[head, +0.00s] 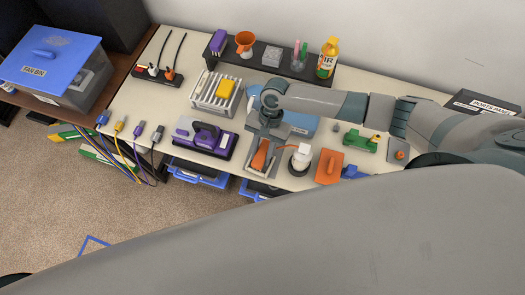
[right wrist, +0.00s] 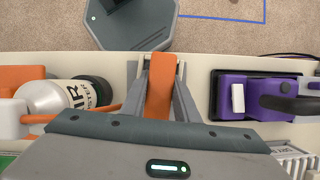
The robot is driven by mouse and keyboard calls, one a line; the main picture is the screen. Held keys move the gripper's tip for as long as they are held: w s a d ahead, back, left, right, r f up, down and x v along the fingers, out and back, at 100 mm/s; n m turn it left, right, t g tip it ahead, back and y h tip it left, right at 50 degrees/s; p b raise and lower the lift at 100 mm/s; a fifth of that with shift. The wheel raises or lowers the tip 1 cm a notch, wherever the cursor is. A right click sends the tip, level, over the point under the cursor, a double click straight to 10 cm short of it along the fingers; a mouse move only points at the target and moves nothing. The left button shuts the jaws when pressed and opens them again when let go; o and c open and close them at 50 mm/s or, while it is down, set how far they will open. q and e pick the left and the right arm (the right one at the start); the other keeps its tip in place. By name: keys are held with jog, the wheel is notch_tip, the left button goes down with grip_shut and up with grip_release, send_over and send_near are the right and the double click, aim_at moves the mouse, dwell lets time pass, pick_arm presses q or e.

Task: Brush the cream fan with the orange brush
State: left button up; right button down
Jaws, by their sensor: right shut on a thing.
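The orange brush (head: 260,155) is between the fingers of my right gripper (head: 263,160), low at the front part of the table. In the right wrist view the orange piece (right wrist: 160,88) lies between the two grey fingers of my right gripper (right wrist: 163,95), which is shut on it. The brush's bristles cannot be made out, and I cannot tell whether it touches the table. I cannot pick out a cream fan with certainty; my right arm hides part of the table. My left gripper is not in view.
A purple device (head: 204,138) lies left of the gripper. A blue-lidded fan bin (head: 50,60) sits far left.

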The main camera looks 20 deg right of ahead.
jog(key=shift+s+a+f, duration=0.1)
jog(key=shift+s+f, duration=0.1)
jog(key=shift+s, duration=0.1)
jog(key=shift+w+d, duration=0.75)
jog(key=shift+w, duration=0.05)
jog(key=shift+w+d, duration=0.8)
jog(key=shift+w, duration=0.05)
jog(key=shift+p, duration=0.3)
jog(key=shift+s+a+p, duration=0.6)
jog(key=shift+s+p, duration=0.15)
jog(key=shift+s+a+f, duration=0.15)
jog(key=shift+s+a, duration=0.7)
jog(key=shift+s, duration=0.1)
